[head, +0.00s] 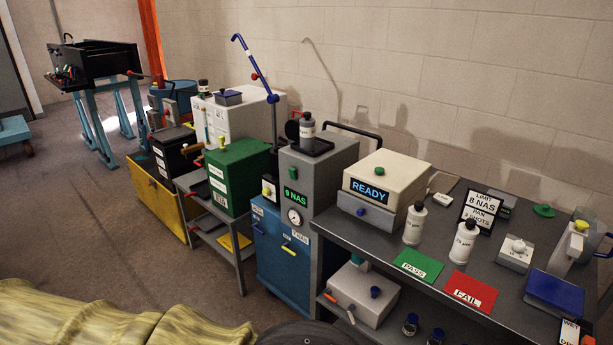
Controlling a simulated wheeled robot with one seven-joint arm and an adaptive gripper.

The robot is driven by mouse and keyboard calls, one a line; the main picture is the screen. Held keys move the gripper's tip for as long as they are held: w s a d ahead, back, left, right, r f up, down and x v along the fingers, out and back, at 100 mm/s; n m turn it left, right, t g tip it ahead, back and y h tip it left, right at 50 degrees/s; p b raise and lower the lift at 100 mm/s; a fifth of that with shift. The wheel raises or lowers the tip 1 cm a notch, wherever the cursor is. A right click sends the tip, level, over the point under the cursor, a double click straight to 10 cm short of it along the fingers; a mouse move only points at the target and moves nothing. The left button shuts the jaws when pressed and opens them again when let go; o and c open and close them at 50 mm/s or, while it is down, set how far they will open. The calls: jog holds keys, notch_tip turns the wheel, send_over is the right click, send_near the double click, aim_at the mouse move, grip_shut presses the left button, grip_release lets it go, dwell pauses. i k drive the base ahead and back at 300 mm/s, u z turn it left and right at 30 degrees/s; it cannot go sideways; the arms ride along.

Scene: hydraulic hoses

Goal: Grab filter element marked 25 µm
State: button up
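No part that I can make out as a filter element marked 25 µm shows in the head view. A grey bottle (307,130) stands on top of the grey unit showing "9 NAS" (318,179). My gripper is not in view.
The dark bench (380,243) also holds a READY box (387,178), green PASS card (418,265), red FAIL card (469,291), limit sign (482,212) and blue pad (554,291). Left are a blue cabinet (275,250), green box (237,177) and yellow bin (155,205). Floor at left is open.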

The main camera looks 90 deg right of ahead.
aim_at(467, 232)
jog(key=z, duration=0.05)
jog(key=i, duration=0.25)
jog(key=z, duration=3.95)
